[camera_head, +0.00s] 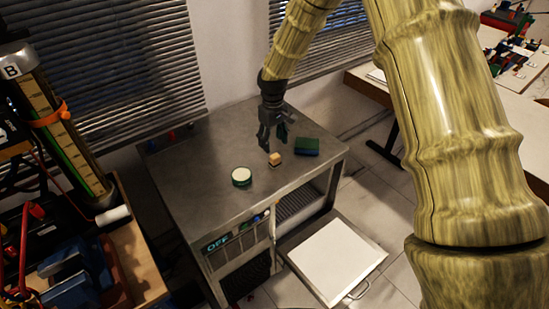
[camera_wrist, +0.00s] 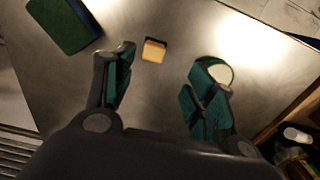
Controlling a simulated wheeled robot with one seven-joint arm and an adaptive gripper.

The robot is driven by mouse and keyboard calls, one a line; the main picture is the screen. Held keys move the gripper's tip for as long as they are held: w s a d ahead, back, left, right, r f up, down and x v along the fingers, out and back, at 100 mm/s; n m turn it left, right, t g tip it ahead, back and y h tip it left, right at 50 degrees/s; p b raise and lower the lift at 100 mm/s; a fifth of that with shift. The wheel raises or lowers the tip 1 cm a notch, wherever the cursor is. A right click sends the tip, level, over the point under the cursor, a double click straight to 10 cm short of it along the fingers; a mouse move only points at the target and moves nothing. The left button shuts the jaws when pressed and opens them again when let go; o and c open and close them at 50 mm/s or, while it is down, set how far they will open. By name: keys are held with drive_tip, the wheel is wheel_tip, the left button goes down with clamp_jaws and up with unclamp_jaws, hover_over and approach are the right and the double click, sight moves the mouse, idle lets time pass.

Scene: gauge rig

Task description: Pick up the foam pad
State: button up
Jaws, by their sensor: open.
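A flat block with a green top and blue side (camera_head: 307,146), which looks like the foam pad, lies on the metal bench top (camera_head: 205,190). It also shows at the top left of the wrist view (camera_wrist: 63,24). A small tan block (camera_head: 275,158) lies nearer the front edge; it also shows in the wrist view (camera_wrist: 154,50). My gripper (camera_head: 274,144) points down above the bench, left of the green block, open and empty. In the wrist view my open fingers (camera_wrist: 163,75) have the tan block beyond and between them, and the green block outside the left finger.
A round green tin with a pale top (camera_head: 241,177) stands left of the tan block; my right finger partly hides it in the wrist view. A drawer with a white panel (camera_head: 337,258) sticks out below the bench. The left of the bench top is mostly clear.

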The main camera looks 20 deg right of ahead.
sight(275, 156)
drive_tip(key=f, duration=0.2)
drive_tip(key=f+p, duration=0.1)
drive_tip(key=shift+w+d+f, duration=0.1)
drive_tip(key=shift+w+f, duration=0.3)
drive_tip(key=shift+s, duration=0.3)
drive_tip(key=shift+f+p, duration=0.25)
drive_tip(key=shift+p, duration=0.1)
drive_tip(key=shift+w+d+f+p, duration=0.2)
drive_tip(key=shift+f+p, duration=0.25)
drive_tip(key=shift+f, duration=0.2)
drive_tip(key=shift+w+d+f+p, duration=0.1)
drive_tip(key=shift+d+f+p, duration=0.1)
drive_tip(key=shift+f+p, duration=0.3)
drive_tip(key=shift+f, duration=1.25)
drive_tip(key=shift+s, duration=0.1)
drive_tip(key=shift+c, duration=0.2)
drive_tip(key=c, duration=1.1)
drive_tip(key=shift+o, duration=0.2)
